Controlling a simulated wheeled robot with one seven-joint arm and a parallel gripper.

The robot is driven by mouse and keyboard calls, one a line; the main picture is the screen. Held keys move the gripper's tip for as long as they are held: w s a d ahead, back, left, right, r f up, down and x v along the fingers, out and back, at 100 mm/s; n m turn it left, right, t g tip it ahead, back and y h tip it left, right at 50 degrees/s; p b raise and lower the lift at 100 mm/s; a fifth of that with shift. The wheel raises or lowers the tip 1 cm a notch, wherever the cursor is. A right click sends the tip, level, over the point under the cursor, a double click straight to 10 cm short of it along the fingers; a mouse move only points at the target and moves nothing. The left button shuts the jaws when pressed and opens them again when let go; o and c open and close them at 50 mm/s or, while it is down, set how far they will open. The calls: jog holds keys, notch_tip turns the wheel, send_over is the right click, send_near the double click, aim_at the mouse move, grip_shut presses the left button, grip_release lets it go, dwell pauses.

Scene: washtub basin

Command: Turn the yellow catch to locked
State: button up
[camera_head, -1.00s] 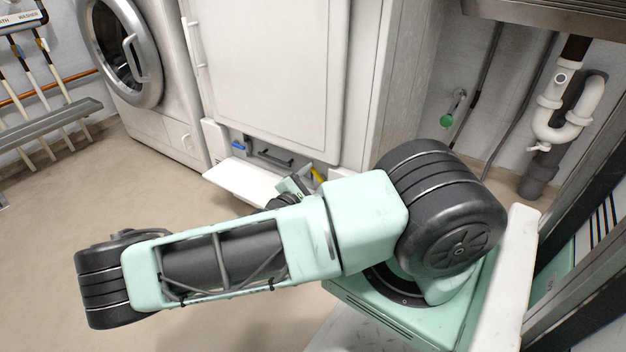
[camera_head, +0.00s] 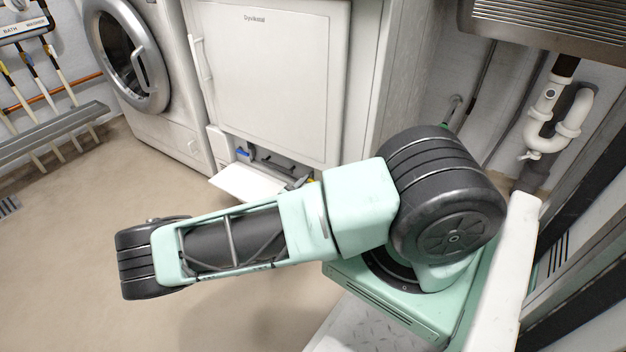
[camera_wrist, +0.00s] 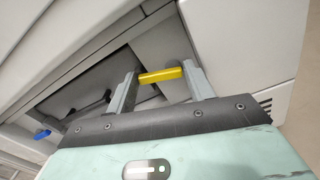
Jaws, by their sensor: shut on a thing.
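The yellow catch (camera_wrist: 161,75) is a short bar in the wrist view, lying nearly crosswise between my two fingers. My gripper (camera_wrist: 160,84) is shut on it, with one finger at each end of the bar. In the head view only a small bit of the yellow catch (camera_head: 311,180) shows, low at the right of the open compartment under the white door. My arm hides most of it and my gripper there.
A blue catch (camera_wrist: 42,134) sits at the compartment's other end, with a dark handle (camera_wrist: 93,108) between. A white flap (camera_head: 246,182) is folded down in front. A washing machine (camera_head: 128,55) stands left. Pipes (camera_head: 560,120) run at the right. The floor at left is clear.

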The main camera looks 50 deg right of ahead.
jog(key=shift+w+f+n+p, duration=0.15)
jog(key=shift+n+p, duration=0.3)
jog(key=shift+n, duration=0.3)
jog(key=shift+w+f+n+p, duration=0.1)
jog(key=shift+n+p, duration=0.3)
jog(key=shift+n, duration=0.35)
jog(key=shift+a, duration=0.1)
jog(key=o, duration=0.7)
jog(key=shift+c, duration=0.2)
jog(key=shift+a, duration=0.4)
jog(key=s+a+p, duration=0.1)
jog(key=a+p, duration=0.4)
jog(key=a, duration=1.1)
jog(key=shift+s+a, duration=0.25)
jog(key=shift+a, duration=0.1)
